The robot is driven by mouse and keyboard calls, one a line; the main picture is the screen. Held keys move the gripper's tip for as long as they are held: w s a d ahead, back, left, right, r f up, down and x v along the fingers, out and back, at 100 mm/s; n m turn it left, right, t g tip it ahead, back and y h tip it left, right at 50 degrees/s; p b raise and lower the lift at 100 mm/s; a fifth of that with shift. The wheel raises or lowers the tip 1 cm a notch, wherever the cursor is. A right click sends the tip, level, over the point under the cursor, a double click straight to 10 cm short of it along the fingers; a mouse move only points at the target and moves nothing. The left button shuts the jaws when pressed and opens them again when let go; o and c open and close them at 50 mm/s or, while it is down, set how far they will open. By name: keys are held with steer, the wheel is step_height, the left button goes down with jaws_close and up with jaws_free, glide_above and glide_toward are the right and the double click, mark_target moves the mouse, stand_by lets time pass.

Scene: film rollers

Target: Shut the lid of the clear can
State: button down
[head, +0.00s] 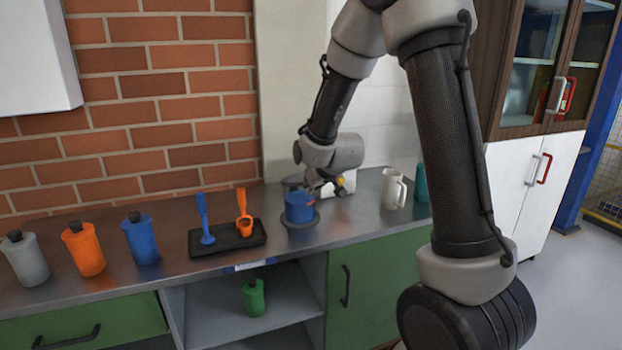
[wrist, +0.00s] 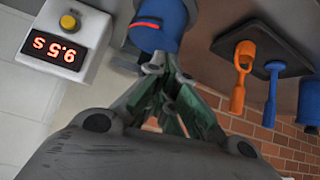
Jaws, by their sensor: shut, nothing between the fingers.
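A blue can (head: 299,208) stands upright on a dark round base on the metal counter; its blue body also shows in the wrist view (wrist: 150,36). I cannot make out a plainly clear can; this may be it, with blue contents. A grey rounded piece (head: 293,181) shows just behind its top, and I cannot tell whether it is a lid. My gripper (head: 317,186) is shut and empty, just above and beside the can's upper right. In the wrist view its fingertips (wrist: 167,62) are close to the can; contact cannot be told.
A white timer (wrist: 65,38) with red digits and a yellow button stands beside the can. A black tray (head: 229,240) holds a blue and an orange tool. Grey, orange and blue capped cans (head: 141,240) stand left. A white mug (head: 393,188) stands right.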

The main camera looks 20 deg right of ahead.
steer(key=shift+f, duration=1.25)
